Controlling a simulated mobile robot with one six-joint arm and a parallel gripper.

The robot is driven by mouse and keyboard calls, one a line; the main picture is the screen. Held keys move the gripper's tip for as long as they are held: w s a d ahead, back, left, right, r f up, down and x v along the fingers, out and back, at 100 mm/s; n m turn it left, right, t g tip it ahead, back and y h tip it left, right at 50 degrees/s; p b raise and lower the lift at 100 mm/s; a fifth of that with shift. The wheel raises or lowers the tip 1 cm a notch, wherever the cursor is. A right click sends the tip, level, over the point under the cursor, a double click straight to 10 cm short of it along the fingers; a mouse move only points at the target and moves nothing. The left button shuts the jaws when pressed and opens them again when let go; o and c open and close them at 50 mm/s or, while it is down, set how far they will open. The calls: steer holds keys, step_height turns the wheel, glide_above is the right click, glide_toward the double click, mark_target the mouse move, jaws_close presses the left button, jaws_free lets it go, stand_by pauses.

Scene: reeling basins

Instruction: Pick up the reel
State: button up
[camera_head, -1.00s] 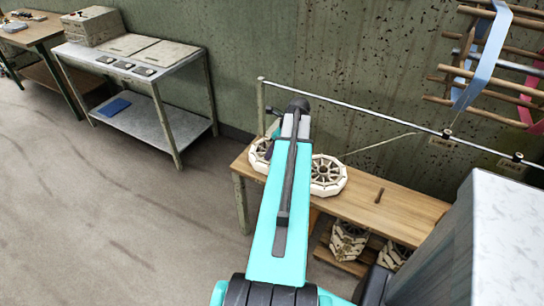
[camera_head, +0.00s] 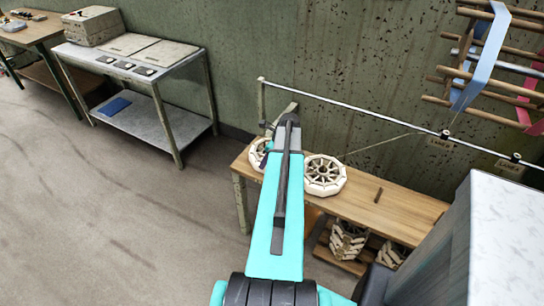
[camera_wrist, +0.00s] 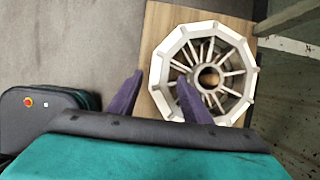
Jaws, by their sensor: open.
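Two pale, many-sided spoked reels lie flat on the wooden bench in the head view: the left reel (camera_head: 257,152), partly hidden by my arm, and the right reel (camera_head: 325,175), in full view. The wrist view shows one reel (camera_wrist: 215,42) from above, with spokes and a round central hub. My gripper (camera_wrist: 160,84) is open and empty. In that picture its left finger is outside the reel's left rim and its right finger overlaps the spokes near the hub. I cannot tell the height gap.
The wooden bench (camera_head: 392,212) has a short peg (camera_head: 378,195) and more reels (camera_head: 348,240) on its lower shelf. A metal rail (camera_head: 370,119) and a thread run above it. A grey block (camera_head: 505,225) stands at right. The floor at left is clear.

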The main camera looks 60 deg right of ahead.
steer(key=shift+w+p+x, duration=0.25)
steer(key=shift+p+x, duration=0.45)
steer(key=shift+x, duration=1.85)
steer(key=shift+a, duration=0.15)
jaws_close()
